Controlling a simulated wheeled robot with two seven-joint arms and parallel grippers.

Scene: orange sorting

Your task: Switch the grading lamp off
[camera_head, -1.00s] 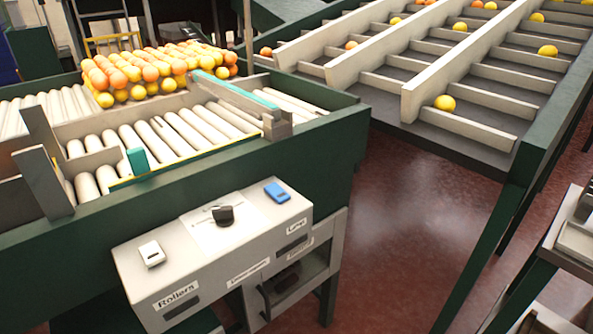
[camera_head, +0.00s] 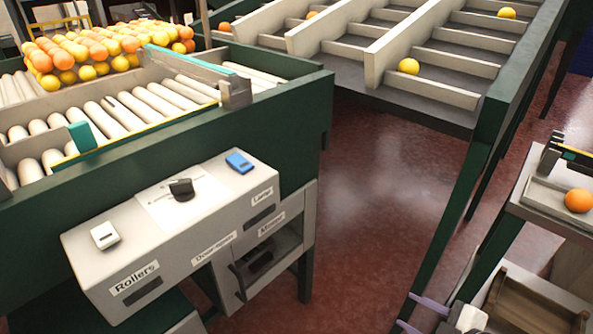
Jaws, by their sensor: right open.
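The blue rocker switch (camera_head: 239,162) sits on top of a grey control box (camera_head: 150,262), above a label that appears to read "Lamp". Whether it is on or off I cannot tell. The lamp itself is not identifiable in view. A black knob (camera_head: 181,189) is in the middle of the box, and a white switch (camera_head: 104,235) is at its left, above the label "Rollers". My right gripper (camera_head: 416,313) is at the bottom edge, partly cut off, open and empty. It is well to the right of the box and below the blue switch in the picture. My left gripper is out of view.
A green-framed roller table (camera_head: 290,108) with piled oranges (camera_head: 105,50) stands behind the box. A sorting rack (camera_head: 420,95) is at the back right. A stand with an orange (camera_head: 579,200) is at the right. Open red floor (camera_head: 370,200) lies between.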

